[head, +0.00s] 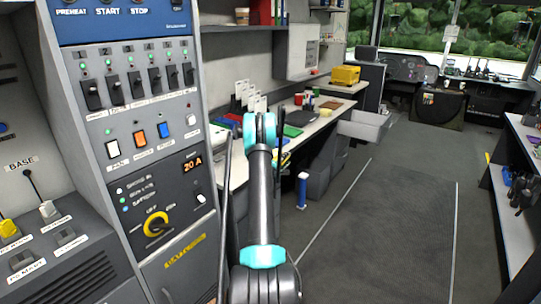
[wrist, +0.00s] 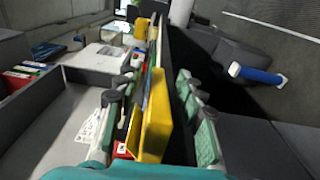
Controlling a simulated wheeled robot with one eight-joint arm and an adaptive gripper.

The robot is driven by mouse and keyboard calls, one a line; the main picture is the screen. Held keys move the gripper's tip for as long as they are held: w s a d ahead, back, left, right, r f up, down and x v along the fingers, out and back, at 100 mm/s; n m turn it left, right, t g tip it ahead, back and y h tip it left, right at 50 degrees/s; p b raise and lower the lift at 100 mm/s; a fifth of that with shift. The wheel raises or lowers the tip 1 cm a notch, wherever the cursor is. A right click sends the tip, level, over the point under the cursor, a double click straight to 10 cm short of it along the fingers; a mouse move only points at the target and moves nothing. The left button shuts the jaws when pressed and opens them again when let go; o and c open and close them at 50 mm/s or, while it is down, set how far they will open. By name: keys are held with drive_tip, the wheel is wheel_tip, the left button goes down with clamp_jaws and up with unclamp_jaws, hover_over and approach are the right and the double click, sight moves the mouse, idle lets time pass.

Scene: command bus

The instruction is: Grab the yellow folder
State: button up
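In the wrist view the yellow folder (wrist: 152,115) stands upright near the middle, close to a dark upright panel edge. My gripper (wrist: 156,92) is open, with one finger on the left of the folder and the other on the right beyond the panel. Gaps show on both sides, and I cannot tell whether either finger touches the folder. In the head view my arm hides the gripper, and a small yellow patch beside the arm may be the folder.
A blue cylinder (head: 302,190) stands on the floor by the desk. A yellow box (head: 345,75) sits farther back. The floor aisle (head: 380,230) is clear.

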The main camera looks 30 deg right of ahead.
drive_tip(key=shift+w+d, duration=0.25)
drive_tip(key=shift+d, duration=0.2)
drive_tip(key=shift+c, duration=0.4)
clamp_jaws()
drive_tip(key=shift+r, duration=0.1)
